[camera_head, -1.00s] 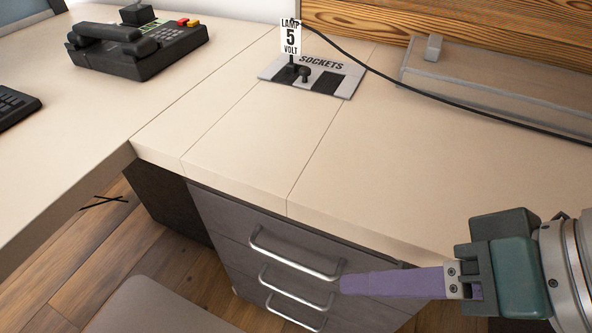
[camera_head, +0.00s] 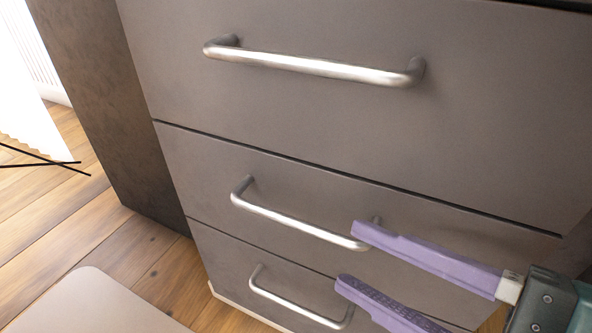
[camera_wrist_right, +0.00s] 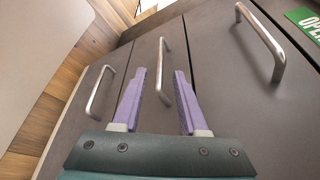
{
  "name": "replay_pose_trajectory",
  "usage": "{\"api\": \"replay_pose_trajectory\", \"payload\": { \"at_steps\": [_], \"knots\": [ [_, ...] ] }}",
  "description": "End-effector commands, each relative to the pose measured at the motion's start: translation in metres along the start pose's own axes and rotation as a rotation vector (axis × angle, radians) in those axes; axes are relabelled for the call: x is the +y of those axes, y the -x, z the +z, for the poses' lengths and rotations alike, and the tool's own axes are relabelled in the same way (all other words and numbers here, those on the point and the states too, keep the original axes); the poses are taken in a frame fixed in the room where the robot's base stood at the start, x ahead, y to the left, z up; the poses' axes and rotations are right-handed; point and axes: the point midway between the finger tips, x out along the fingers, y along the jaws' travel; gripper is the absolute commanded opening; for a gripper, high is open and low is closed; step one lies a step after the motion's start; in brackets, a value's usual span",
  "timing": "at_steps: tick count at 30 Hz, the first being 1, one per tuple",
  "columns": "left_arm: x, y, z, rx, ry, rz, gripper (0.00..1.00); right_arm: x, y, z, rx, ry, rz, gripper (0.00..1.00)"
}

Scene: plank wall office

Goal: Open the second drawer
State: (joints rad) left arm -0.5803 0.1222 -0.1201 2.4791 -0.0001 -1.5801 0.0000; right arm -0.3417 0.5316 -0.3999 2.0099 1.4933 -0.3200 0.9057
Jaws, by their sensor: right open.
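The second drawer (camera_head: 230,165) is the middle of three stacked grey fronts and is closed. Its silver bar handle (camera_head: 290,223) runs level across it. My right gripper (camera_head: 349,258) is open and empty, its two purple fingers apart at the right end of this handle. The upper finger overlaps the handle's right end in the head view. In the right wrist view, the second handle (camera_wrist_right: 163,62) lies ahead of the gap between the fingertips (camera_wrist_right: 158,72), one finger to each side. I cannot tell whether anything touches. My left gripper is out of view.
The top drawer's handle (camera_head: 310,65) is above and the bottom drawer's handle (camera_head: 290,300) is below; both drawers are closed. A light rounded surface (camera_head: 90,305) is at the lower left over the wooden floor (camera_head: 50,225). A green label (camera_wrist_right: 306,20) shows in the wrist view.

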Motion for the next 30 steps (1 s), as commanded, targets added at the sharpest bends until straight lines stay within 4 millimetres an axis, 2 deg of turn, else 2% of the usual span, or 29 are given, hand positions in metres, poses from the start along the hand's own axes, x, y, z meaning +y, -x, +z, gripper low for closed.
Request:
{"api": "replay_pose_trajectory", "payload": {
  "at_steps": [5, 12, 16, 21, 29, 30],
  "knots": [
    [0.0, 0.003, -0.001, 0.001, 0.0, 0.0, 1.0, -0.003, -0.02, 0.0, 0.001, -0.007, -0.008, 0.42],
    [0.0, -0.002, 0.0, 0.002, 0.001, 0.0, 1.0, -0.002, -0.067, -0.001, 0.001, -0.004, -0.009, 0.42],
    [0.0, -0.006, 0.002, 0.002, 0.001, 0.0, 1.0, 0.0, -0.086, -0.001, 0.001, -0.003, -0.005, 0.42],
    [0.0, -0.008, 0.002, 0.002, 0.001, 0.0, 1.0, -0.001, -0.097, 0.0, 0.001, -0.003, -0.003, 0.42],
    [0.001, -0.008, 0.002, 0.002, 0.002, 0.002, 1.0, -0.001, -0.098, 0.0, 0.002, -0.002, -0.002, 0.42],
    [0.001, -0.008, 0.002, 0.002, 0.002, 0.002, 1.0, -0.001, -0.098, 0.0, 0.002, -0.002, -0.002, 0.38]
  ]
}}
